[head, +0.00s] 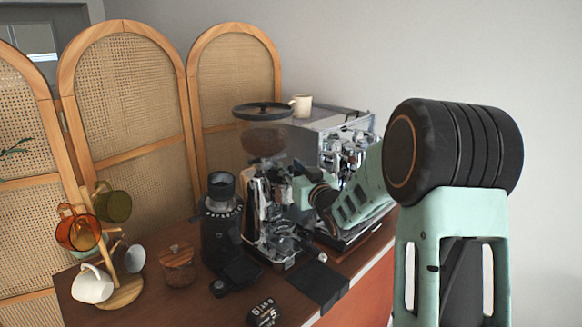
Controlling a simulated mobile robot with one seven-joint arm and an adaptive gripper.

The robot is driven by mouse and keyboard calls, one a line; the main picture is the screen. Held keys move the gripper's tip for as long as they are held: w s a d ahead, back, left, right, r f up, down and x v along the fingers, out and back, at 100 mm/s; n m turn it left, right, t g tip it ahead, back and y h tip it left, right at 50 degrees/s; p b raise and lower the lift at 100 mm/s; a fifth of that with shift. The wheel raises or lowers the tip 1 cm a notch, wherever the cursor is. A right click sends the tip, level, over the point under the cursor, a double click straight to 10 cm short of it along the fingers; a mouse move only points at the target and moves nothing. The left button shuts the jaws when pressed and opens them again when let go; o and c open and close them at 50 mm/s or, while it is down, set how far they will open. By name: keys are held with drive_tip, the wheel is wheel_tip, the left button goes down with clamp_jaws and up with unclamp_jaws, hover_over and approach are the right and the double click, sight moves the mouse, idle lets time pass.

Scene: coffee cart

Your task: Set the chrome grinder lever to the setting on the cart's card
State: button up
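The chrome grinder (256,207) stands on the cart top (190,305), under a smoky hopper with a dark lid (263,108). A thin chrome bar with a pale round end (321,257) sticks out low at its front right; I cannot tell whether this is the setting lever. My green arm reaches in from the right, and my dark gripper (296,192) is at the grinder's right side. Its fingers blend with the machine parts, so opening and contact are unclear. A small black block with white digits (263,313) sits at the front edge; no card is clearly readable.
A black grinder (221,222) stands close on the left. The espresso machine (345,140) with a cream cup (301,105) is behind my arm. A wooden-lidded jar (177,265), a mug tree (120,290) and a white mug (92,284) are left. A dark mat (319,284) lies in front.

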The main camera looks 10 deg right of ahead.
clamp_jaws()
drive_tip(key=shift+d, duration=0.1)
idle(0.4)
drive_tip(key=shift+w+d+f+b, duration=0.15)
drive_tip(key=shift+w+d+b, duration=0.25)
drive_tip(key=shift+b, duration=0.55)
drive_tip(key=shift+w+d+b, duration=0.4)
drive_tip(key=shift+d, duration=0.05)
unclamp_jaws()
